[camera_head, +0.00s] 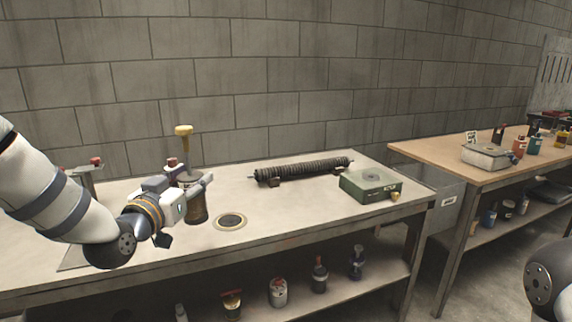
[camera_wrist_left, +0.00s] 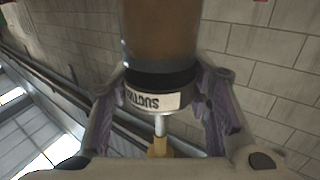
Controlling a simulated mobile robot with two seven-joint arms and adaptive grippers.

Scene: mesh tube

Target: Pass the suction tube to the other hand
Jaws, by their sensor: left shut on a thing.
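The suction tube (camera_head: 196,203) is a brown cylinder with a dark end cap and a thin rod topped by a yellow handle. It stands roughly upright above the left part of the table. My left gripper (camera_head: 197,187) is shut around its upper part. In the left wrist view, the tube (camera_wrist_left: 160,35) sits between the two purple-lined fingers of the gripper (camera_wrist_left: 160,110), and a label reading "SUCTION" shows upside down on its cap. My right gripper is not in view; only part of my right arm shows at the lower right edge.
A dark ribbed roller (camera_head: 303,170) lies at the back of the table (camera_head: 290,215). A green box (camera_head: 370,187) stands at its right end. A round ring plate (camera_head: 230,221) lies beside the tube. Several bottles and cans stand on the lower shelf. A second wooden-topped table (camera_head: 440,160) is at the right.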

